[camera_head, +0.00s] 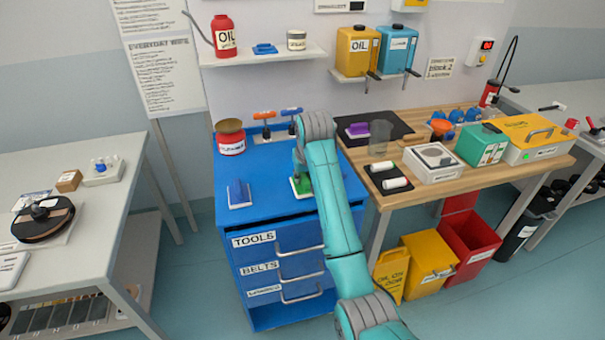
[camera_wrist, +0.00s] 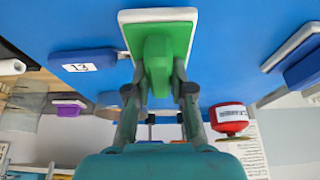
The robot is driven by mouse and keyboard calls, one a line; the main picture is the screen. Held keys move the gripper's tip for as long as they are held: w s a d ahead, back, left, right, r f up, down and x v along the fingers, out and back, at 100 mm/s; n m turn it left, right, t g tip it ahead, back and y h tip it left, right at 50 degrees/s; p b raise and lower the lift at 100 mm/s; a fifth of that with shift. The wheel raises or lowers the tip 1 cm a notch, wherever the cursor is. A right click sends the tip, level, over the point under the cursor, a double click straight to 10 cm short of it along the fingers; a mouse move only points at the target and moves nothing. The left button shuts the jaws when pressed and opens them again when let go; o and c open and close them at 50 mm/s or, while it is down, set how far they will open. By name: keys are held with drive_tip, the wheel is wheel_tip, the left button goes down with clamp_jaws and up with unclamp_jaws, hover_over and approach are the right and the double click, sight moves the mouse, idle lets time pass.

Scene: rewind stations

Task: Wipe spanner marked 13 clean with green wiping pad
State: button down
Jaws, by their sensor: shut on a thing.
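The green wiping pad (camera_wrist: 158,50), a green grip on a white base, is in my gripper (camera_wrist: 160,90), whose fingers close on the grip from both sides. It also shows in the head view (camera_head: 301,184), low over the blue cabinet top, partly behind my arm. The spanner marked 13 (camera_wrist: 82,62) has a blue handle with a white label; in the wrist view it lies left of the pad, and its far end runs up to the pad's edge and is hidden there. Whether the pad touches it, I cannot tell. My arm hides the spanner in the head view.
A blue pad (camera_head: 239,194) stands on the cabinet top (camera_head: 262,214) to the left. A purple pad (camera_head: 357,130) lies on a black mat on the wooden bench (camera_head: 412,193) to the right.

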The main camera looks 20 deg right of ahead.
drive_tip(key=shift+f, duration=0.1)
drive_tip(key=shift+r, duration=3.55)
drive_tip(key=w, duration=0.3)
drive_tip(key=shift+w+a, duration=0.15)
drive_tip(key=shift+w, duration=0.05)
drive_tip(key=shift+w+f, duration=0.15)
drive_tip(key=shift+w, duration=0.15)
drive_tip(key=shift+f, duration=2.8)
drive_tip(key=shift+f, duration=0.5)
drive_tip(key=shift+s, duration=0.1)
